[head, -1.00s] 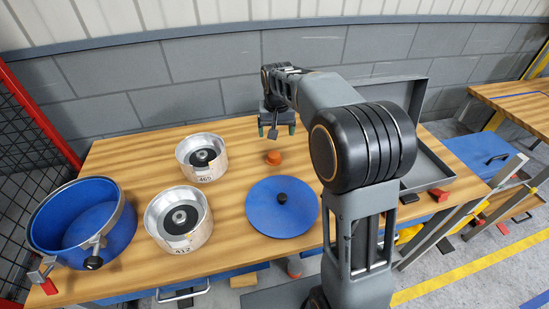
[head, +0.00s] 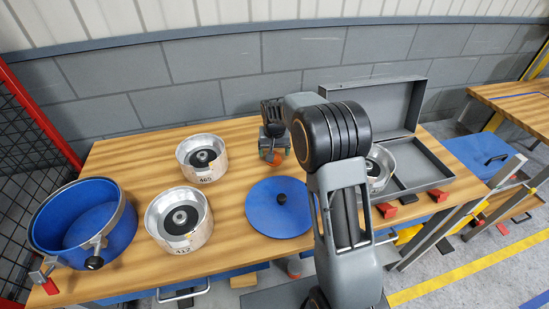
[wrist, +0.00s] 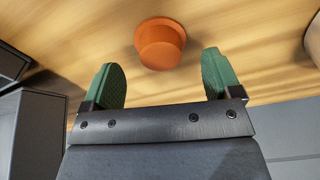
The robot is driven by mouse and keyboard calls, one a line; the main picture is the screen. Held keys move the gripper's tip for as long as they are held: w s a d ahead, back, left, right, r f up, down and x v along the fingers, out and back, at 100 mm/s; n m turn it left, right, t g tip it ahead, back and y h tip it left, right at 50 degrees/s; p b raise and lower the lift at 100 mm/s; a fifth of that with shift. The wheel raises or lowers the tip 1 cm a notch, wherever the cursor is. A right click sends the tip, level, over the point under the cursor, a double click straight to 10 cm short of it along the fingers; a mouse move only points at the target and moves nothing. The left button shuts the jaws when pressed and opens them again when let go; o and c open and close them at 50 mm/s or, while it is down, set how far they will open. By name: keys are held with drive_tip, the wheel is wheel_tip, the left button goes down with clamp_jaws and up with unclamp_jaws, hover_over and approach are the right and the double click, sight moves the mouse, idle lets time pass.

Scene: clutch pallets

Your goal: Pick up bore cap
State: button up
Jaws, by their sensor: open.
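The bore cap looks to be the small orange round piece (wrist: 160,43) standing on the wooden table; in the head view only a bit of it (head: 274,158) shows behind my gripper. My gripper (wrist: 165,78) is open and empty, its two green fingers spread. In the wrist view the cap lies just beyond the fingertips, roughly midway between them, with no finger touching it. In the head view my gripper (head: 273,154) hangs low over the table at the cap.
Two silver drums, labelled 465 (head: 202,173) and 417 (head: 180,243), stand left. A blue pot (head: 62,228) is at far left, a blue lid (head: 280,222) in front of the cap. An open grey case (head: 437,172) with another silver drum (head: 384,175) is right.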

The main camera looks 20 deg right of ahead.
drive_tip(key=shift+w+f, duration=0.15)
drive_tip(key=shift+f, duration=0.7)
drive_tip(key=shift+w+f, duration=0.1)
drive_tip(key=shift+f, duration=0.7)
drive_tip(key=shift+c, duration=0.3)
drive_tip(key=c, duration=0.8)
